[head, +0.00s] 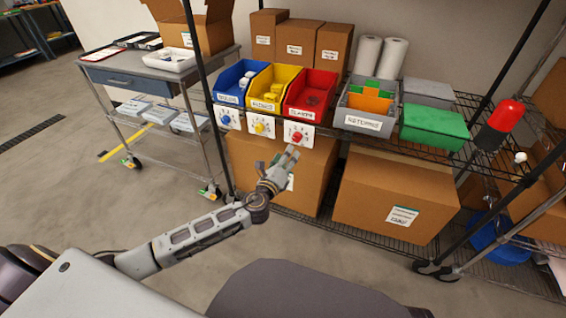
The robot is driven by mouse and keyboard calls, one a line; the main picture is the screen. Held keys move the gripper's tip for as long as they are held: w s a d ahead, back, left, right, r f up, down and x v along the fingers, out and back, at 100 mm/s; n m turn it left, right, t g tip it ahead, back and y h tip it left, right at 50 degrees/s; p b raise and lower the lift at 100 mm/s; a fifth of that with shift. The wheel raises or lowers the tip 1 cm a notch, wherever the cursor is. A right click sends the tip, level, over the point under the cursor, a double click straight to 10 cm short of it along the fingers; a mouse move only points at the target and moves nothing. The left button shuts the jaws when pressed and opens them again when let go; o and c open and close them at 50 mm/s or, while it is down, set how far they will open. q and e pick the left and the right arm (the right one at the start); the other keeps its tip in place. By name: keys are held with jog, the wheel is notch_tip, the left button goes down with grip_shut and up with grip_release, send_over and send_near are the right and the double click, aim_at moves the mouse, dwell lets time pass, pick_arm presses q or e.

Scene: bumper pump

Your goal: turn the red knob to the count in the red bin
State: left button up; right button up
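The red bin (312,92) is on the shelf, at the right end of a row with the yellow bin (271,86) and the blue bin (238,81). Some small dark items seem to lie in the red bin, too small to count. The red knob (298,137) is on a white dial plate below that bin; its setting is too small to read. My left gripper (290,153) is just below and slightly left of the red knob, pointing up towards it. Whether it touches the knob, and whether its fingers are open, I cannot tell. My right gripper is out of view.
A yellow knob (260,128) and a blue knob (225,120) are left of the red one. A grey returns bin (362,123) and a green-lidded box (435,127) stand to the right. Large cartons (396,193) fill the lower shelf. A cart (150,78) stands at left.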

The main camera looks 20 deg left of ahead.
pick_arm(q)
jog(key=shift+s, duration=1.2)
jog(key=shift+n, duration=0.3)
